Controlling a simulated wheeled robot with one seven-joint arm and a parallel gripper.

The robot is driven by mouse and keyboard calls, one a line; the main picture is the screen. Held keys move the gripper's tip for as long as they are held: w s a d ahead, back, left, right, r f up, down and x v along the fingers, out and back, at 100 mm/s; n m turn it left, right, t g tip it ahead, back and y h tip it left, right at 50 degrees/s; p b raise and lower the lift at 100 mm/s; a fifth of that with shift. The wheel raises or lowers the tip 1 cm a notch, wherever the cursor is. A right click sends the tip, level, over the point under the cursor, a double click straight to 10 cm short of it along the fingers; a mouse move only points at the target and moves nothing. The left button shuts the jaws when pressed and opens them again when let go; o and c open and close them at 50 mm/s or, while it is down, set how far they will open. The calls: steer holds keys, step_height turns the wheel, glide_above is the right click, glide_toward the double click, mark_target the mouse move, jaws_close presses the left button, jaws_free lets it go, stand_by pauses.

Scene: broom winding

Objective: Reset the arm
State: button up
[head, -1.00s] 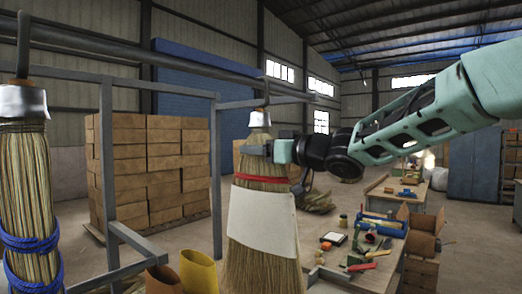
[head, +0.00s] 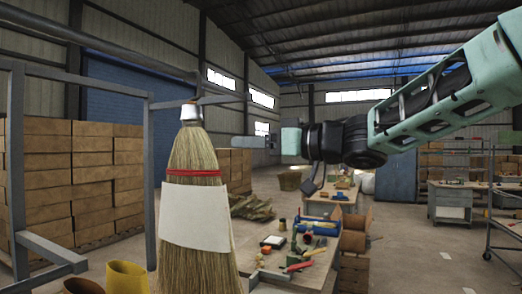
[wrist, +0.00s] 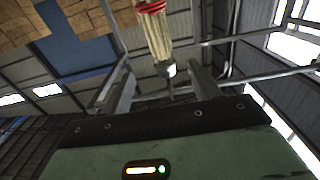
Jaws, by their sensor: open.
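A straw broom (head: 190,155) hangs upright from the metal rack (head: 150,190), bristles down. It has a silver collar (head: 190,112) at the top, a red band (head: 193,173) below its shoulders and a white wrap (head: 195,214) around its middle. My gripper (head: 243,142) is open and empty, to the right of the broom and apart from it in the head view. In the wrist view the open fingers (wrist: 160,88) point toward the broom (wrist: 157,35), whose red band and collar show between and beyond them, with a gap.
A workbench (head: 310,268) with tools and small parts stands below my arm. Yellow and brown boot-like items (head: 127,277) are at the lower left. Stacked cartons (head: 100,180) stand behind the rack. The air right of the broom is clear.

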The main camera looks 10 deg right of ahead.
steer(key=s+a+f+m+g+h+b, duration=0.15)
steer(key=s+f+h, duration=0.3)
steer(key=f, duration=0.75)
steer(key=s+d+f+m+h+b, duration=0.1)
steer(key=s+f+m+h, duration=0.3)
steer(key=f, duration=0.9)
steer(key=s+d+f+n+g+h, duration=0.1)
steer(key=s+f+g+h, duration=0.1)
steer(key=s+f+g, duration=0.2)
steer(key=s+d+f+n+g+h+b, duration=0.1)
steer(key=s+f+g, duration=0.4)
steer(key=s+f, duration=0.5)
steer(key=s+n+h, duration=0.1)
steer(key=s+h, duration=0.1)
steer(key=s, duration=0.6)
steer(key=shift+s+d+f, duration=0.25)
steer(key=shift+d+f, duration=0.1)
steer(key=shift+f, duration=0.05)
steer(key=shift+g, duration=0.25)
